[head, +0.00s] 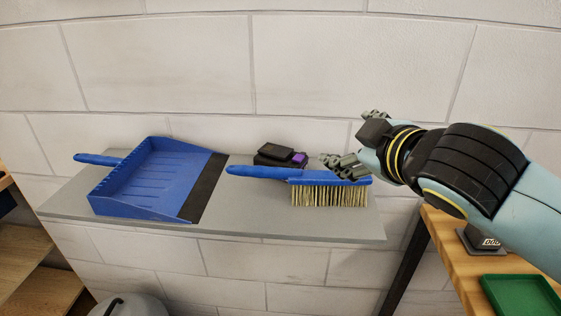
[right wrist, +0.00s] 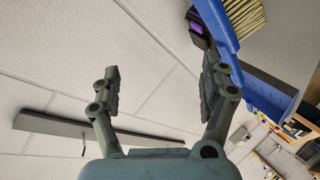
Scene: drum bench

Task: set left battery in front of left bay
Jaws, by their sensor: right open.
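A black block with a purple patch (head: 283,155), possibly a battery, sits at the back of the grey shelf, partly hidden behind the brush. Its dark and purple part also shows at the top of the right wrist view (right wrist: 197,27). I cannot tell whether it is the left battery. My right gripper (head: 357,140) is open and empty, above the brush's bristle end and to the right of the block. Its two spread fingers show in the right wrist view (right wrist: 160,72) with nothing between them. No bay can be made out. My left gripper is out of view.
A blue brush (head: 262,172) and a blue dustpan (head: 150,180) lie on the grey shelf (head: 250,222) against a white block wall. At the lower right, a wooden table (head: 450,250) bears a dark device with a display (head: 478,240) and a green tray (head: 520,295).

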